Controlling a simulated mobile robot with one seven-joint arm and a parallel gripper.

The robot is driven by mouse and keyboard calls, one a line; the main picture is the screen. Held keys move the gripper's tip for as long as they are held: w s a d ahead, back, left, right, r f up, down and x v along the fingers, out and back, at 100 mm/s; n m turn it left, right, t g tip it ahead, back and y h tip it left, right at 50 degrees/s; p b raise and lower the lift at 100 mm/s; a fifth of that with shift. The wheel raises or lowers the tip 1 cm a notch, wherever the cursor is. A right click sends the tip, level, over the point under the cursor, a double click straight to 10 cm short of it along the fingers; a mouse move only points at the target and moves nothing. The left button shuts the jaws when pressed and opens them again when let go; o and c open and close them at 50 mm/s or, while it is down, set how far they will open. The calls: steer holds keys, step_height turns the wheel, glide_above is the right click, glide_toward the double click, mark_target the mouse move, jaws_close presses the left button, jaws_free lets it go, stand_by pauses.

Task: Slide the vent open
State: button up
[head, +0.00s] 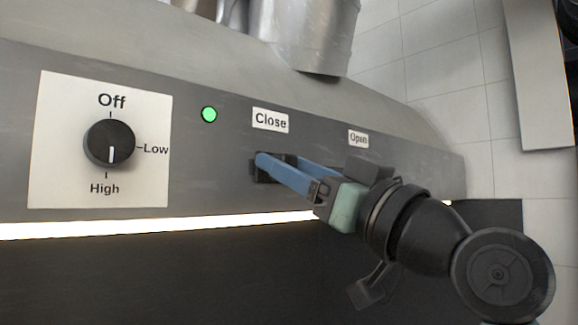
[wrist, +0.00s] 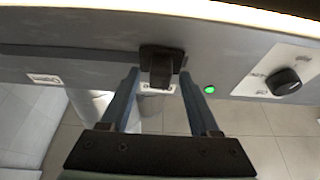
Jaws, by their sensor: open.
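The vent's black slider knob (wrist: 161,66) sits on the front of a grey range hood, at the "Close" label (head: 270,120). In the head view only a dark part of the slider (head: 262,175) shows, mostly hidden by my blue fingers. My gripper (head: 275,162) reaches in from the right. In the wrist view my open gripper (wrist: 160,76) has one finger on each side of the knob, with small gaps visible. The "Open" label (head: 358,139) is further right in the head view, above my wrist.
A round black dial (head: 109,143) marked Off, Low and High is on a white plate at the left. A lit green light (head: 209,114) sits between it and the slider. A bright light strip (head: 150,225) runs along the hood's lower edge. Metal ducting (head: 315,35) rises above the hood.

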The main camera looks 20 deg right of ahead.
jaws_close()
stand_by(1.3)
